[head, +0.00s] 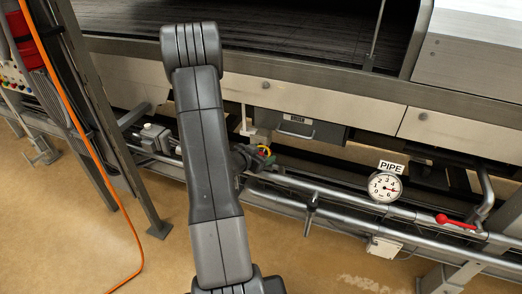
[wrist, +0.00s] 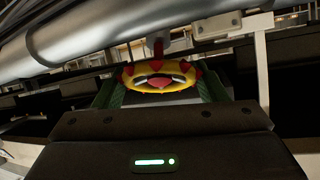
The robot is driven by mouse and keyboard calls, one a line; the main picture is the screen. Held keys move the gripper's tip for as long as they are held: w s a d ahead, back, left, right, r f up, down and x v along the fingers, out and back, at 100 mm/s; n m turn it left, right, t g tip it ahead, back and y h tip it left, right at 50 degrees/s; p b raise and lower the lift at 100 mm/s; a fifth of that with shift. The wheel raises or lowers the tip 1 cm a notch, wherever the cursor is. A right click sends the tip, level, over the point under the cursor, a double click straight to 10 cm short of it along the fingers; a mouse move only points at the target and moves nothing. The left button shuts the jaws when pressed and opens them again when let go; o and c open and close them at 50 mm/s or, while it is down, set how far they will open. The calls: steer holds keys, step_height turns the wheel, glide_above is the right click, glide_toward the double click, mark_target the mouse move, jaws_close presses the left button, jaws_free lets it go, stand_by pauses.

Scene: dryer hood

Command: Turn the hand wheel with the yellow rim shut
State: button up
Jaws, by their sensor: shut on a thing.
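The hand wheel (wrist: 160,76) with the yellow rim and red parts shows in the wrist view, just ahead of my gripper, on a red stem below a large metal pipe. My gripper (wrist: 158,92) has a green-padded finger on each side of the wheel and is shut on its rim. In the head view only a small yellow and red bit of the wheel (head: 266,151) shows past my gripper (head: 258,158). My arm hides the area to the left of it. How far the wheel is turned cannot be told.
Metal pipes (head: 330,198) run along the machine's front. A round gauge (head: 385,187) under a PIPE label and a red lever handle (head: 456,222) sit to the right. An orange hose (head: 92,150) hangs at the left. The tan floor in front is mostly clear.

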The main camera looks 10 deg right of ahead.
steer(key=m+g+p, duration=0.2)
steer(key=m+p, duration=0.1)
steer(key=m+g+h+p, duration=0.1)
steer(key=m, duration=0.1)
steer(key=shift+r, duration=0.25)
steer(key=m+g+p, duration=0.2)
steer(key=m+p, duration=0.1)
steer(key=m, duration=0.1)
steer(key=shift+f+g, duration=0.1)
steer(key=shift+g, duration=0.2)
steer(key=shift+s+f+m+g+p, duration=0.1)
steer(key=shift+m+g+p, duration=0.6)
steer(key=shift+m, duration=0.3)
steer(key=shift+f, duration=0.1)
steer(key=o, duration=1)
steer(key=shift+s+f, duration=0.1)
steer(key=shift+f, duration=0.05)
